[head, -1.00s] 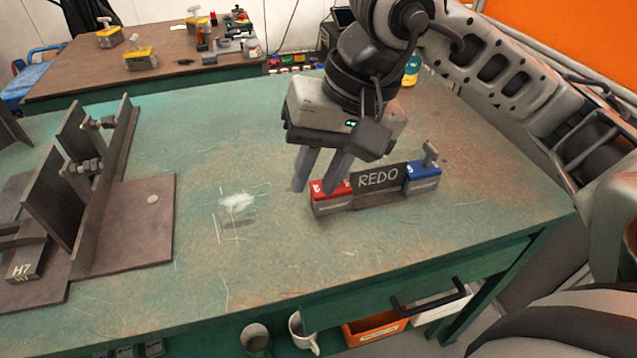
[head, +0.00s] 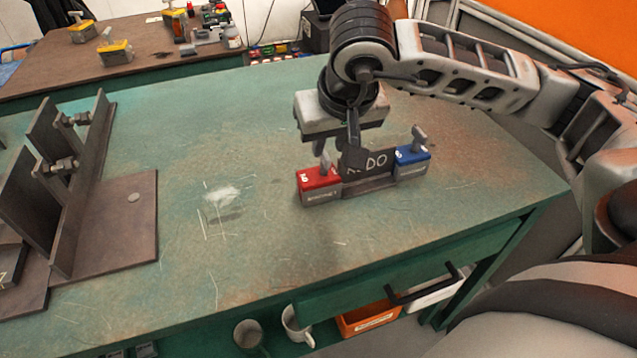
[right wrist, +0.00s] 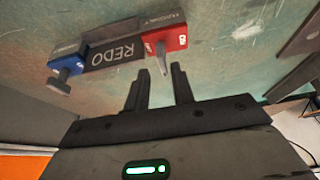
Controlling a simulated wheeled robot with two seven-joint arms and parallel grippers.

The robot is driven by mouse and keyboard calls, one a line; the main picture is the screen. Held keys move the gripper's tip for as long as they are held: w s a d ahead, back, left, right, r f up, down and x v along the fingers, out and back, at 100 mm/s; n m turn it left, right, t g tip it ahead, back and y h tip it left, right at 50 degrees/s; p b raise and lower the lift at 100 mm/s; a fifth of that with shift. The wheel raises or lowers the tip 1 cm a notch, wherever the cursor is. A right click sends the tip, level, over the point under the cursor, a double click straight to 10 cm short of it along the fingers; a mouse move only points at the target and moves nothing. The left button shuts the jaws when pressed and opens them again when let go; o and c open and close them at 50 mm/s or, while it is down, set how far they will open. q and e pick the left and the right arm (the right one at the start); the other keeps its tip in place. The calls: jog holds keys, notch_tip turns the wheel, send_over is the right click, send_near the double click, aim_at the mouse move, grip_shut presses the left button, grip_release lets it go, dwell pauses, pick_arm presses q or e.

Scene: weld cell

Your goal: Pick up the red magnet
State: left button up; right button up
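The red magnet (head: 318,184) sits on the green table at the left end of a dark plate marked REDO (head: 368,180). Its grey handle stands up from its top. The red magnet also shows in the right wrist view (right wrist: 166,40), with its handle pointing toward my fingers. My right gripper (head: 336,150) is just behind and above it, its fingers partly hidden in the head view. In the right wrist view the gripper (right wrist: 160,72) is open, with the handle tip in line with the gap. I cannot tell whether they touch. My left gripper is out of view.
A blue magnet (head: 412,157) with a grey handle sits at the plate's right end. A brown steel fixture (head: 118,215) stands on the left of the table (head: 250,255). The table between fixture and red magnet is clear.

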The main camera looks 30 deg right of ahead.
aim_at(325, 153)
jog(key=x, duration=0.4)
jog(key=shift+w+a+f, duration=0.1)
jog(key=shift+w+f, duration=0.05)
jog(key=shift+f, duration=0.2)
grip_shut()
jog(key=shift+r, duration=0.1)
dwell(0.9)
jog(key=shift+w+r, duration=0.1)
jog(key=shift+w, duration=0.05)
